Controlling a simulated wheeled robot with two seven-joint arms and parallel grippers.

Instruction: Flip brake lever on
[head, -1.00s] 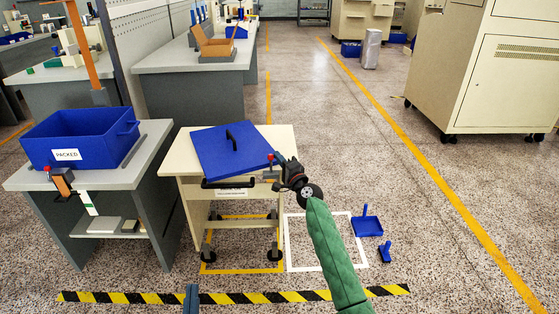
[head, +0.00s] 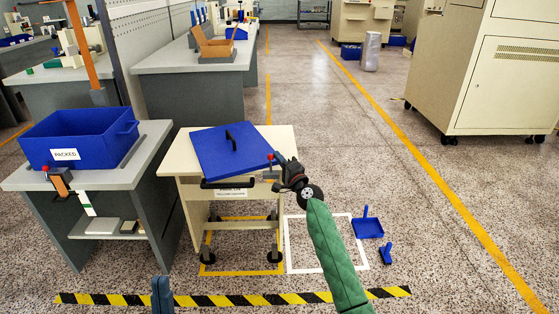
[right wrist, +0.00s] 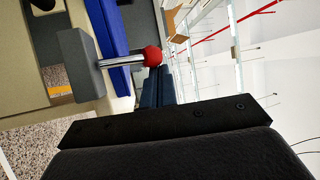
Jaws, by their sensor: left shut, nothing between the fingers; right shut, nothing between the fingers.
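The brake lever has a red ball knob (head: 271,157) and a small grey base (head: 270,174) at the front right corner of the cream cart (head: 282,143). In the right wrist view its knob (right wrist: 153,57), metal rod (right wrist: 122,61) and grey block (right wrist: 82,64) show clearly. My right gripper (head: 280,158) is shut and empty, just right of the knob. In the right wrist view its dark blue fingers (right wrist: 163,72) lie right beside the knob; I cannot tell whether they touch. My left gripper (head: 162,292) is shut and empty at the bottom edge, far from the lever.
A blue lid (head: 210,155) with a black handle lies on the cart. A grey bench (head: 150,150) at left holds a blue PACKED bin (head: 95,130) and another red-knobbed device (head: 60,182). A blue dustpan (head: 368,229) and brush lie on the floor at right.

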